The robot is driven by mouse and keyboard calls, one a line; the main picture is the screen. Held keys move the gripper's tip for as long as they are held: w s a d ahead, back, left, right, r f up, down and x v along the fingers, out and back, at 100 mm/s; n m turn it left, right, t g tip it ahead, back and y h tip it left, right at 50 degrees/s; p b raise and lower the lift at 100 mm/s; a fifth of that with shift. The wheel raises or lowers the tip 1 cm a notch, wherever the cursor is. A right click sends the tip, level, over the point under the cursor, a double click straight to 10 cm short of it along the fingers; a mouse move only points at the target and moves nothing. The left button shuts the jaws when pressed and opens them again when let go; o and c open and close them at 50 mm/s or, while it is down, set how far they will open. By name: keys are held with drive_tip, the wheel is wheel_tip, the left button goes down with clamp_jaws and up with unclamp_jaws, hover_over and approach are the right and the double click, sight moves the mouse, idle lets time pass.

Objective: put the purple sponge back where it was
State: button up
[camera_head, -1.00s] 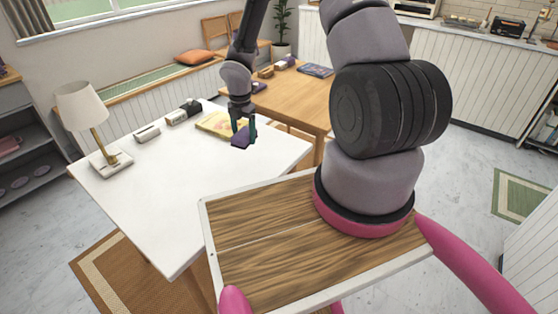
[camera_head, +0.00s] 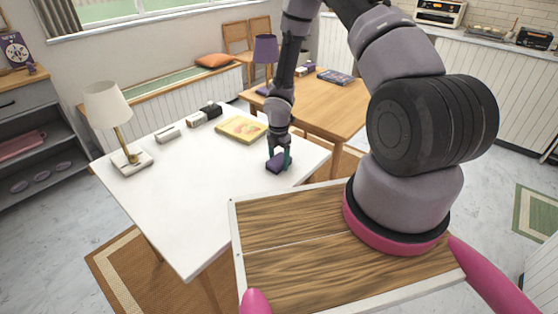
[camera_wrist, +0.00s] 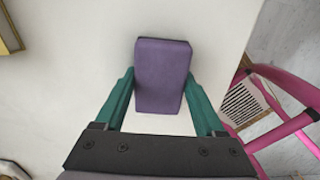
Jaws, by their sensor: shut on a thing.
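The purple sponge (camera_head: 275,164) is at the right part of the white table (camera_head: 190,190). My gripper (camera_head: 280,160) points down there, its teal fingers on either side of the sponge. In the wrist view the sponge (camera_wrist: 162,75) sits between the two fingers of my gripper (camera_wrist: 160,82), which is shut on it. White tabletop lies under the sponge. I cannot tell whether the sponge touches the table or is held just above it.
A yellow book (camera_head: 241,129) lies behind the gripper. A white-shaded lamp (camera_head: 108,104) and small boxes (camera_head: 168,133) stand along the back left. A wooden table (camera_head: 325,107) with a purple lamp (camera_head: 265,49) is behind. The middle and front of the white table are clear.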

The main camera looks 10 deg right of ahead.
sight(279, 159)
drive_tip(key=o, duration=1.3)
drive_tip(key=shift+f, duration=0.1)
wheel_tip(279, 159, up, 12)
drive_tip(key=shift+r, duration=0.25)
